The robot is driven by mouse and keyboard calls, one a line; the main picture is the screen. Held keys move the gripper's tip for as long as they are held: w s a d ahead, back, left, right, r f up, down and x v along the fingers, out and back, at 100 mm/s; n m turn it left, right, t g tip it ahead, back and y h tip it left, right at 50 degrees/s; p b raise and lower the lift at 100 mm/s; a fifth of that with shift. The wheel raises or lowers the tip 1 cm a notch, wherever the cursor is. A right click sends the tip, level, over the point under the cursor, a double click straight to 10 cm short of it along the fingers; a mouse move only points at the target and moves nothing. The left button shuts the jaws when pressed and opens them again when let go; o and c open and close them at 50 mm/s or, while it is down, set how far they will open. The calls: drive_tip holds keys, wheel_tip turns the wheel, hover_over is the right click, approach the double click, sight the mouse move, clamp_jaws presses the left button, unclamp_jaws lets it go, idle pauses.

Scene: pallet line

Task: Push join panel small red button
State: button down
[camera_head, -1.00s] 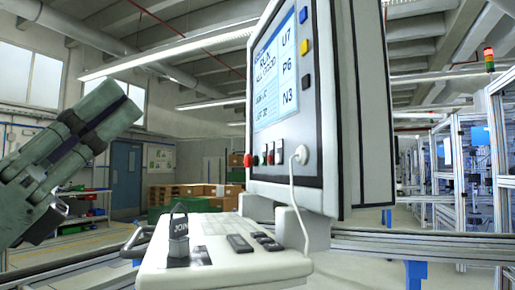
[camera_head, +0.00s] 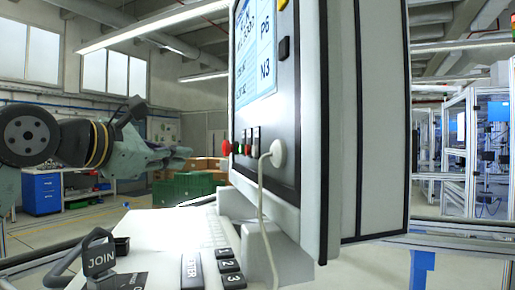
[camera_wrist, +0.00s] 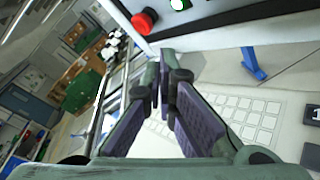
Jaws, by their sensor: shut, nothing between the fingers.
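The panel (camera_head: 272,135) is a tall white and dark housing with a screen, seen from its side in the head view. A small red button (camera_head: 226,147) sticks out at its lower edge. In the wrist view a round red button (camera_wrist: 145,20) shows at the top, beside a lit green one (camera_wrist: 180,4). My gripper (camera_head: 187,152) is to the left of the red button in the head view, at about its height. In the wrist view my gripper's shut, empty fingers (camera_wrist: 163,58) point toward the panel's lower face, with the red button above and left of the tips.
A white cable (camera_head: 262,205) hangs from a plug on the panel. Green crates (camera_head: 185,188) stand in the background.

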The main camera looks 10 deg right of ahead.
sight(248, 150)
drive_tip(key=shift+w, duration=0.25)
drive_tip(key=shift+s, duration=0.1)
drive_tip(key=w+d+b, duration=0.1)
drive_tip(key=d+b, duration=0.1)
drive_tip(key=d, duration=0.7)
idle(1.6)
drive_tip(key=shift+d, duration=0.35)
